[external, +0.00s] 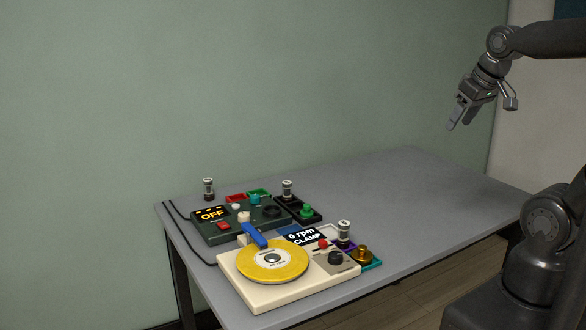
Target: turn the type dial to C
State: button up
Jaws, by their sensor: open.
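I see several knobs on two machines, but I cannot read a type label or a letter C. A dark round knob (271,211) sits on the dark green machine (225,236), whose display (211,214) reads OFF. Another black knob (336,257) sits on a grey panel of the cream machine (258,298), whose display (305,237) reads "0 rpm CLAMP". I cannot tell which knob is the type dial. My gripper (459,124) is open and empty, high above the table's right part, far from both machines.
The cream machine carries a yellow disc (290,272) with a blue arm (255,236). Small clear-topped posts, a green button (306,210), a brass knob (362,254) and red and green trays stand nearby. The grey table (410,194) is bare at right. Cables run along its left edge.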

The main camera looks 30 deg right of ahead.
jog(key=w+a+r+n+g, duration=0.1)
jog(key=w+a+r+n, duration=0.2)
jog(key=w, duration=0.5)
jog(key=w+a+r+n+g, duration=0.15)
jog(key=w+a, duration=0.25)
jog(key=w, duration=0.4)
jog(key=n+g, duration=0.3)
jog(key=n, duration=1)
send_over(243, 214)
notch_tip(243, 214, down, 25)
jog(key=shift+m, duration=0.25)
notch_tip(243, 214, down, 11)
jog(key=shift+d+f, duration=0.1)
jog(key=shift+c, duration=0.3)
jog(key=c, duration=0.9)
